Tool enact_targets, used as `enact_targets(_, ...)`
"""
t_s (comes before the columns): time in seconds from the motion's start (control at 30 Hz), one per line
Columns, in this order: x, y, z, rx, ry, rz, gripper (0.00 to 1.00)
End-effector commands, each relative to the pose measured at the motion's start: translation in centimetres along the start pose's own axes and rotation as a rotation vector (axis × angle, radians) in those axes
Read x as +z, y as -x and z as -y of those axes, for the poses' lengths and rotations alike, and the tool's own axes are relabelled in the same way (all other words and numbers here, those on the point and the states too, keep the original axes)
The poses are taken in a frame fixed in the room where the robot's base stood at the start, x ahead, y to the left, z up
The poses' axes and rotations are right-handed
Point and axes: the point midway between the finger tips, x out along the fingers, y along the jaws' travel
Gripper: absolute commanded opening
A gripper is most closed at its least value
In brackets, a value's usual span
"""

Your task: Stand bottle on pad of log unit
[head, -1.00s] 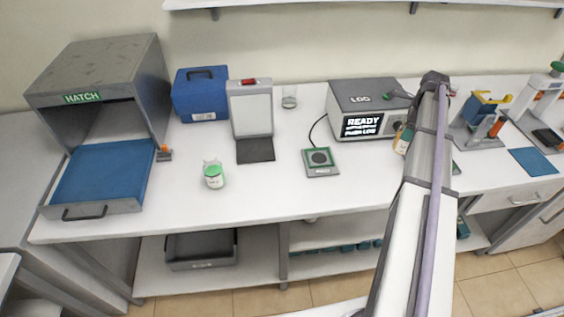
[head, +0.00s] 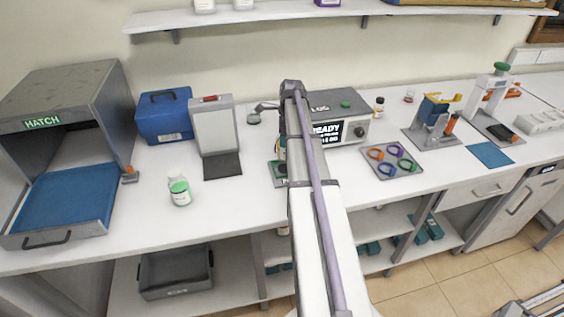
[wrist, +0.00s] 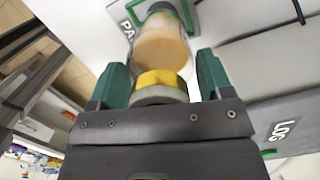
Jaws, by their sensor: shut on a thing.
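My gripper (wrist: 162,72) is shut on a bottle (wrist: 160,52) with amber contents and a yellow cap, held near the cap. In the wrist view the bottle's far end overlaps the green-framed pad (wrist: 190,14); I cannot tell whether it touches. In the head view my arm hides most of the bottle and much of the pad (head: 276,174). The grey log unit (head: 350,106), its screen reading READY, stands just behind and right of the pad; its LOG side also shows in the wrist view (wrist: 282,130).
The hatch (head: 60,124) fills the far left. A tray of coloured rings (head: 407,170) lies right of my arm. The front counter between jar and pad is clear.

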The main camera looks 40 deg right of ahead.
Motion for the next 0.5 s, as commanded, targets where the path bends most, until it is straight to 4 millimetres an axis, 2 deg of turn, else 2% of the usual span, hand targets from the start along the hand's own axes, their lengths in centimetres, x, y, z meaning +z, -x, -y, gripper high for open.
enact_targets(0.03,-0.3,-2.3,0.0,0.0,0.0,0.0,0.35)
enact_targets(0.23,-0.3,-2.6,0.0,0.0,0.0,0.0,0.35)
enact_targets(0.4,-0.7,-6.0,0.0,0.0,0.0,0.0,0.35)
enact_targets(0.5,-0.8,-6.2,0.0,0.0,0.0,0.0,0.35)
